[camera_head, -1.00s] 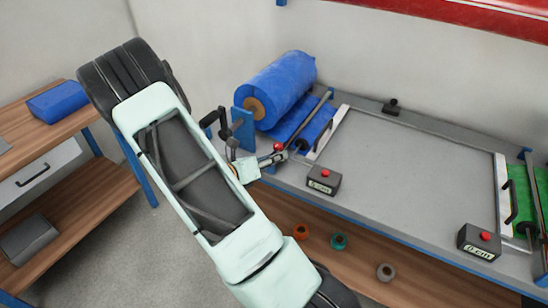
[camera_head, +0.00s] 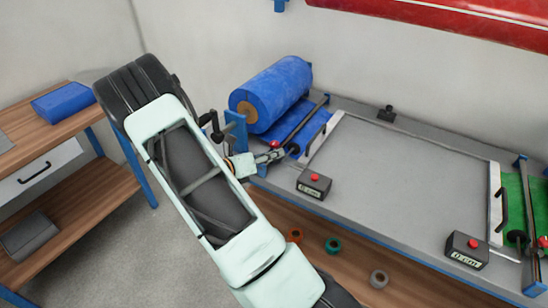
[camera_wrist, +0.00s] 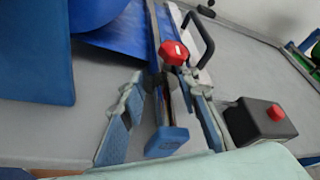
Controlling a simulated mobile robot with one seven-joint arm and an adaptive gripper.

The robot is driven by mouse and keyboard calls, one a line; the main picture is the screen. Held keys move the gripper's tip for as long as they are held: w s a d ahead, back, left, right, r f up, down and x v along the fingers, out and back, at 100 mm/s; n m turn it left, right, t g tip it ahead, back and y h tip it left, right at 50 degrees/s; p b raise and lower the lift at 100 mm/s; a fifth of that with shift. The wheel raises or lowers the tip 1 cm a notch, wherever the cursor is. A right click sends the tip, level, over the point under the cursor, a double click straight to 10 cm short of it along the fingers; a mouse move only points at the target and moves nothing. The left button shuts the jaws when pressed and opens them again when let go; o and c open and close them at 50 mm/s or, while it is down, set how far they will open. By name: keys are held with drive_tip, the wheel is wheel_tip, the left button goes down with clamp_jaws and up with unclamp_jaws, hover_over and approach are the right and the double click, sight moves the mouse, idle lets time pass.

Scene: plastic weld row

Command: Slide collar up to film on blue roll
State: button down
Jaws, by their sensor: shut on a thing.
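The blue roll (camera_head: 272,90) lies on its holder at the back left of the bench, and its blue film (camera_head: 300,125) runs down beside a dark rod (camera_head: 312,113). A red knob (camera_head: 274,143) marks the collar at the near end of the rod; it also shows in the wrist view (camera_wrist: 173,52). My gripper (camera_head: 268,156) is at this near end. In the wrist view its fingers (camera_wrist: 163,85) are either side of the rod and collar, shut on the collar. The collar's body is mostly hidden between the fingers. The rod's blue end support (camera_wrist: 166,141) shows between them.
A black box with a red button (camera_head: 314,184) stands just right of my gripper, and another (camera_head: 467,250) stands further right. A white frame bar with a black handle (camera_head: 322,137) is close to the film. A blue upright (camera_head: 236,130) stands left of my gripper. The grey bench top (camera_head: 400,165) is clear.

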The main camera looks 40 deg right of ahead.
drive_tip(key=c, duration=1.7)
unclamp_jaws()
drive_tip(key=shift+c, duration=0.2)
drive_tip(key=v, duration=1.2)
